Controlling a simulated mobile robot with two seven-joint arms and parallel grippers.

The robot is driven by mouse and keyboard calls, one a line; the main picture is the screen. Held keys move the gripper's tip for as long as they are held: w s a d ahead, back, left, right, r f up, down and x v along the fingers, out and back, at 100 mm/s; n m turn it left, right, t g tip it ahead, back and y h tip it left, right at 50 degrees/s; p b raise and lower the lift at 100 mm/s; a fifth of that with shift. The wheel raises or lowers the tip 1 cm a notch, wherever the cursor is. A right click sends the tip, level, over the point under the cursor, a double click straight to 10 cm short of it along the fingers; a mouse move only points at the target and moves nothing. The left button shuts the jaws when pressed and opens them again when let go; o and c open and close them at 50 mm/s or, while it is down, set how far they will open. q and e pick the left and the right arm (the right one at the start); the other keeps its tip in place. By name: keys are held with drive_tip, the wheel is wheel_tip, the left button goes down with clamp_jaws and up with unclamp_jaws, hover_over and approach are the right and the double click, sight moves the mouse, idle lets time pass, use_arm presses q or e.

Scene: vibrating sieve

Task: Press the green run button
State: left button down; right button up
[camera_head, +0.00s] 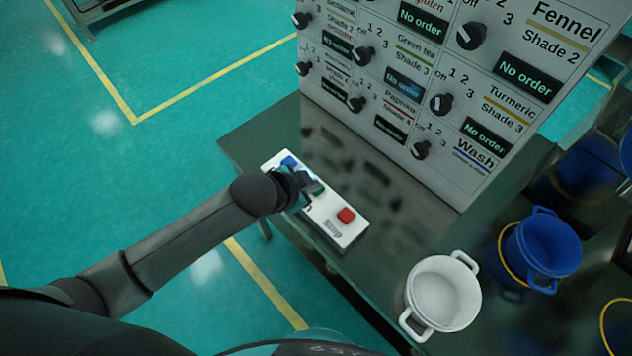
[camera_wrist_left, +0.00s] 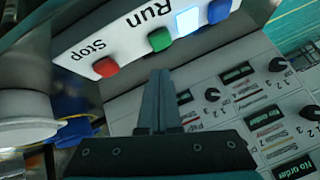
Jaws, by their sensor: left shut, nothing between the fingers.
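The white button box (camera_head: 330,228) lies on the dark table. Its green run button (camera_head: 318,189) is partly hidden beside my left gripper (camera_head: 306,183) in the head view. In the left wrist view the green button (camera_wrist_left: 160,39) shows whole, by the printed word Run. My left gripper (camera_wrist_left: 160,74) is shut and empty, its tips close to the green button. I cannot tell whether they touch it. A red stop button (camera_head: 345,215) sits on one side of the green one. A pale lit button (camera_wrist_left: 189,20) and a blue button (camera_head: 289,162) sit on the other.
A panel of black knobs and order displays (camera_head: 403,85) stands behind the box. A white pot (camera_head: 442,293) and a blue pot (camera_head: 548,247) stand to the right. The table (camera_head: 262,140) is bare left of the box.

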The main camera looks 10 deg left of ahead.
use_arm(q)
drive_tip(key=w+r+m, duration=0.3)
drive_tip(key=r+m, duration=0.1)
drive_tip(key=r, duration=0.1)
drive_tip(key=shift+w+a+r+h+p, duration=0.15)
drive_tip(key=shift+a+r+h+p, duration=0.15)
drive_tip(key=shift+r+h+p, duration=0.1)
drive_tip(key=shift+f, duration=0.15)
wheel_tip(320, 180, down, 8)
drive_tip(key=b, duration=0.8)
drive_tip(key=shift+b, duration=0.4)
drive_tip(key=shift+f, duration=0.35)
idle(1.2)
drive_tip(key=shift+f, duration=0.4)
